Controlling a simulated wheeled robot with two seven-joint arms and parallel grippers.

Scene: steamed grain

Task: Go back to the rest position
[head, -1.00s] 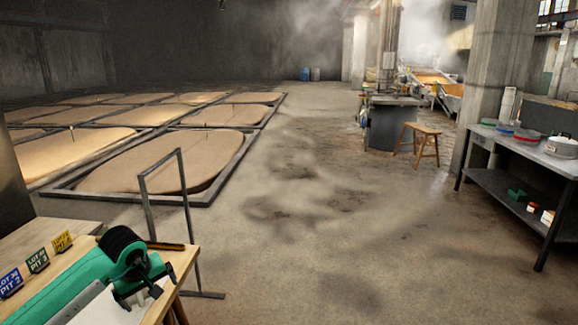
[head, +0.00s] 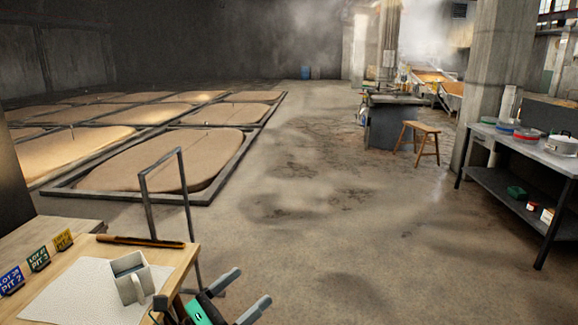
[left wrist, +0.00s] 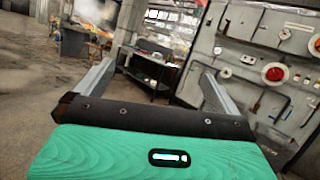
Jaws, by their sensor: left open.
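My left gripper (head: 240,296) is at the bottom of the head view, just right of the wooden table's corner. Its two grey fingers are spread apart with nothing between them. The left wrist view shows the same open fingers (left wrist: 156,72) with only the room beyond them. My right gripper is not in view.
A dark rod (head: 140,241) lies along the table's far edge, by several lot signs (head: 38,258). A thin metal frame (head: 187,205) stands behind the table. A workbench (head: 525,148) is at right, a stool (head: 419,138) farther back. The middle floor is clear.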

